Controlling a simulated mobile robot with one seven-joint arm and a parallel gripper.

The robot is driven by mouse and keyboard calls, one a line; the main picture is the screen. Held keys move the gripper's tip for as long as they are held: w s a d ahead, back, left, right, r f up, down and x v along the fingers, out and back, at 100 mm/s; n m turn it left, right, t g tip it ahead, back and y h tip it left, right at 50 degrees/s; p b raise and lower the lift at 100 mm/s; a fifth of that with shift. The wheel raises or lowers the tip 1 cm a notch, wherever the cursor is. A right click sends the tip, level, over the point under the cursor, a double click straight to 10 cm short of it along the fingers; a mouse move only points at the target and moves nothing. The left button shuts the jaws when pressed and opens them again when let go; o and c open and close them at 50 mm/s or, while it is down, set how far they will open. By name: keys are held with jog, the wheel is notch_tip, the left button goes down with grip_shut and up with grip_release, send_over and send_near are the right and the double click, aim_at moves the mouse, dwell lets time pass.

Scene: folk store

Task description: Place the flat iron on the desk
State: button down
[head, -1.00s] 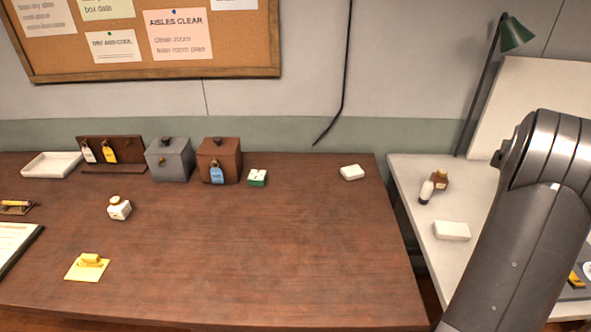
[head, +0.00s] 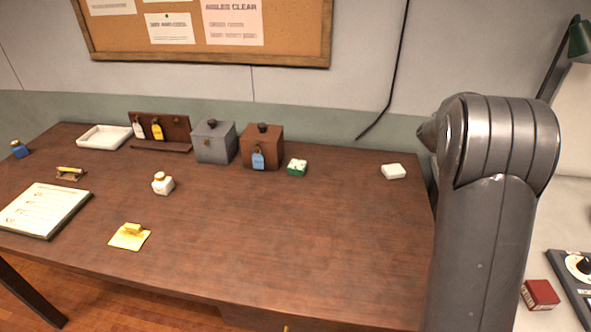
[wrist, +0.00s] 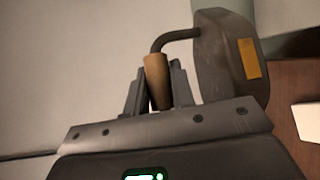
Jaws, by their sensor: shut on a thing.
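The flat iron (wrist: 220,55) shows in the wrist view as a dark metal body with an orange patch and a wooden handle (wrist: 157,80). My gripper (wrist: 158,88) is shut on that handle, with a finger on each side, and the iron is held up in front of a pale wall. The brown wooden desk (head: 300,225) fills the middle of the head view, and a strip of it shows at the right of the wrist view. My gripper and the iron are hidden in the head view, where only my arm shows at the right.
A small jar (head: 162,184), yellow notes (head: 130,236) and a clipboard (head: 43,210) lie left. The desk's centre and right front are clear.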

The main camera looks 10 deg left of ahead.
jog(key=s+a+f, duration=0.1)
jog(key=s+a, duration=0.1)
jog(key=a, duration=1.2)
jog(key=s+a+f, duration=0.2)
jog(key=s+a, duration=0.1)
jog(key=a, duration=1.1)
jog(key=s+a+f+m+g+h, duration=0.1)
jog(key=s+a+f, duration=0.1)
jog(key=s+a, duration=0.6)
jog(key=s+a+f+h, duration=0.1)
jog(key=s+a+f, duration=0.2)
jog(key=s+a, duration=0.55)
jog(key=shift+w+a+f, duration=0.2)
jog(key=shift+a+f, duration=1.6)
jog(key=shift+a, duration=0.35)
jog(key=shift+w+a+f, duration=0.25)
jog(key=shift+a+f, duration=1.6)
jog(key=shift+a, duration=0.3)
jog(key=shift+w+a+f, duration=0.2)
jog(key=shift+a+f, duration=1.6)
jog(key=shift+a, duration=0.35)
jog(key=shift+f+m, duration=0.1)
jog(key=shift+m, duration=0.2)
jog(key=c, duration=1.2)
grip_release()
jog(key=shift+f, duration=0.15)
jog(key=shift+c, duration=0.2)
